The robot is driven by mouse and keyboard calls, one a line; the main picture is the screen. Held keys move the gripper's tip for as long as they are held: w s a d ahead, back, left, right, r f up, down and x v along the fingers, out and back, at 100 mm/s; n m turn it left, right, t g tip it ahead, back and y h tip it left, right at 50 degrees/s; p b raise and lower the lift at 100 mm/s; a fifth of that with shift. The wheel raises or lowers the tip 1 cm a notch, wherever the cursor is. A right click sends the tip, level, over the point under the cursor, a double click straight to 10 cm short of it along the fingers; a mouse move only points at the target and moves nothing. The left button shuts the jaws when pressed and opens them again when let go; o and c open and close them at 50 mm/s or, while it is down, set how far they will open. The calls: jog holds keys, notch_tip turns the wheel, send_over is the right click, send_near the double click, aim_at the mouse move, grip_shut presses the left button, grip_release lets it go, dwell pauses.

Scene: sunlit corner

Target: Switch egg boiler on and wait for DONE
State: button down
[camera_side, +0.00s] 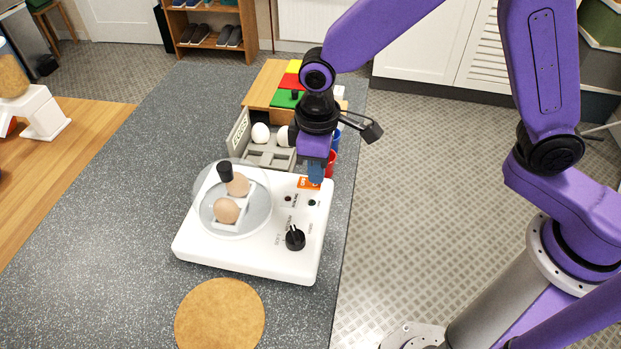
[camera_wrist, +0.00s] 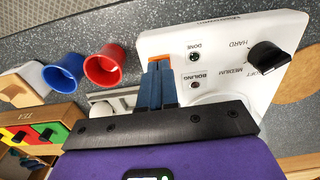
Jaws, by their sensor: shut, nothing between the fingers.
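The white egg boiler (camera_side: 250,262) stands on the grey counter, with brown eggs (camera_side: 227,210) under its clear lid (camera_side: 203,190). Its black knob (camera_side: 295,239) sits at the front right; it also shows in the wrist view (camera_wrist: 268,58). The DONE light (camera_wrist: 194,54) and BOILING light (camera_wrist: 194,85) both look dark. An orange patch with white marks (camera_side: 308,184) is at the boiler's back right corner. My gripper (camera_side: 317,180) is shut and empty, its blue fingertips at this patch; I cannot tell if they touch. In the wrist view the fingers (camera_wrist: 158,70) hide most of the patch.
Behind the boiler is a grey egg tray (camera_side: 240,139) with white eggs (camera_side: 261,133). Red (camera_wrist: 103,66) and blue (camera_wrist: 62,72) cups stand near my gripper. A wooden tea box (camera_side: 262,84) is farther back. A round cork mat (camera_side: 220,317) lies in front.

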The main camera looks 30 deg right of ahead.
jog(key=shift+f, duration=0.55)
jog(key=shift+r, duration=3.55)
jog(key=s+d+r+n, duration=0.2)
jog(key=s+d+n, duration=0.1)
jog(key=s+d, duration=1.8)
jog(key=shift+n, duration=0.3)
dwell(1.5)
